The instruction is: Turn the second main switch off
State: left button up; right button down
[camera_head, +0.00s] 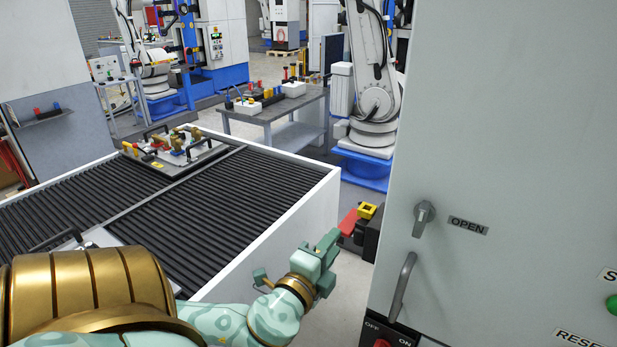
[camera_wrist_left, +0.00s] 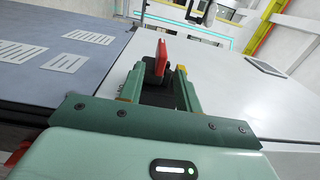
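A red switch handle (camera_head: 349,221) with a yellow part (camera_head: 366,210) sits on a dark box (camera_head: 368,238), beside the grey cabinet. In the left wrist view the red handle (camera_wrist_left: 161,57) stands upright ahead of my fingers, with yellow (camera_wrist_left: 181,70) at its right. My left gripper (camera_head: 324,252) is open, its tips close to the red handle; I cannot tell whether they touch. The wrist view shows my left gripper's (camera_wrist_left: 157,84) fingers apart, the handle lined up between them. Another red switch (camera_head: 381,343), labelled OFF and ON, is cut off at the bottom edge. My right gripper is not in view.
The grey cabinet (camera_head: 500,130) fills the right, with an OPEN knob (camera_head: 424,215), a bar handle (camera_head: 402,286) and a green button (camera_head: 612,304). A white-walled roller conveyor (camera_head: 285,215) stands left, carrying a fixture tray (camera_head: 165,165). Floor shows between conveyor and cabinet.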

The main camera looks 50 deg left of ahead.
pick_arm(q)
jog(key=v, duration=1)
jog(key=shift+w, duration=0.1)
